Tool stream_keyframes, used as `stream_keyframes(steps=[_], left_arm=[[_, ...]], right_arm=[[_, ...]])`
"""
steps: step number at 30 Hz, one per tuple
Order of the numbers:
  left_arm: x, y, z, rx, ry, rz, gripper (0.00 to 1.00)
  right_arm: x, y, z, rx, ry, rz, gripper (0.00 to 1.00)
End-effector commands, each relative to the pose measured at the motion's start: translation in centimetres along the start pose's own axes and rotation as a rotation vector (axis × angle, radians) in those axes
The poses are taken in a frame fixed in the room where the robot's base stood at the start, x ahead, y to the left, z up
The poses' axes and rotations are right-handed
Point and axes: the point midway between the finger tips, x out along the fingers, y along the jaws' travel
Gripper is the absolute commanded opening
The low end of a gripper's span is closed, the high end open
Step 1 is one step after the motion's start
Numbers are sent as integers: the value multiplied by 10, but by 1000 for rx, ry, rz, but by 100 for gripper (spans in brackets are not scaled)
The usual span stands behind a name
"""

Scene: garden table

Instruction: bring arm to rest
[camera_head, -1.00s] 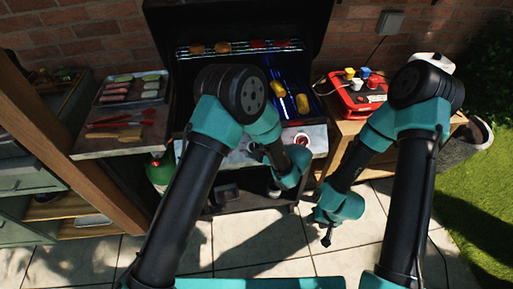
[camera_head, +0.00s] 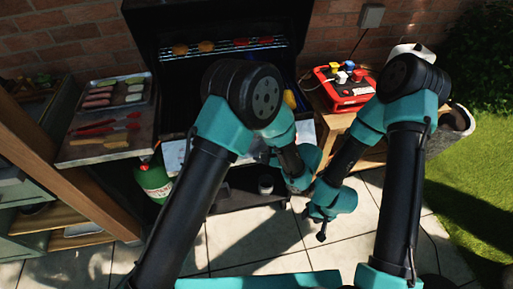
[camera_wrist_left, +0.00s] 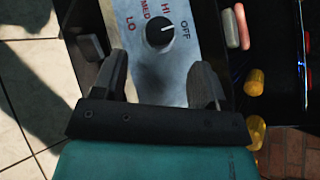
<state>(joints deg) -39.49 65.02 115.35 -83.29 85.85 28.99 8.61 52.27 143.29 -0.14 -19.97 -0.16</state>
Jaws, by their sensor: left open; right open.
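In the left wrist view my left gripper (camera_wrist_left: 157,70) is open and empty, its two dark fingers apart. Beyond the fingers is a black control knob (camera_wrist_left: 160,32) on a metal panel marked LO, MED, HI and OFF. The knob's white mark points between HI and OFF, and the fingers appear apart from it. In the head view my left fingers are hidden behind my left arm, in front of the grill. My right gripper (camera_head: 322,236) hangs low over the paving, small and dark; nothing shows in it.
The open black grill (camera_head: 225,18) has food on its upper rack (camera_head: 232,45). A side shelf with a food tray (camera_head: 118,92) and tongs (camera_head: 105,128) is at left. A red case (camera_head: 345,92) sits on a wooden table at right. A green gas bottle (camera_head: 153,180) stands below.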

Motion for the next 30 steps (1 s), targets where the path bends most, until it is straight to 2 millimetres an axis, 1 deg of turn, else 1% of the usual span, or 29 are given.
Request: stream_keyframes(steps=[14,17,19,20,23,26,27,29,30], left_arm=[[0,0,0,0,0,2,66],[6,5,1,6,4,30,66],[16,15,2,15,12,81,66],[21,21,3,19,18,112,66],[46,49,8,35,43,256,66],[70,88,14,40,83,446,66],[79,105,18,35,102,529,66],[89,130,22,20,133,656,66],[95,147,26,4,155,740,66]], right_arm=[[0,0,0,0,0,0,43],[0,0,0,0,0,0,43],[0,0,0,0,0,0,43],[0,0,0,0,0,0,43],[0,0,0,0,0,0,43],[0,0,0,0,0,0,43],[0,0,0,0,0,0,43],[0,0,0,0,0,0,43],[0,0,0,0,0,0,43]])
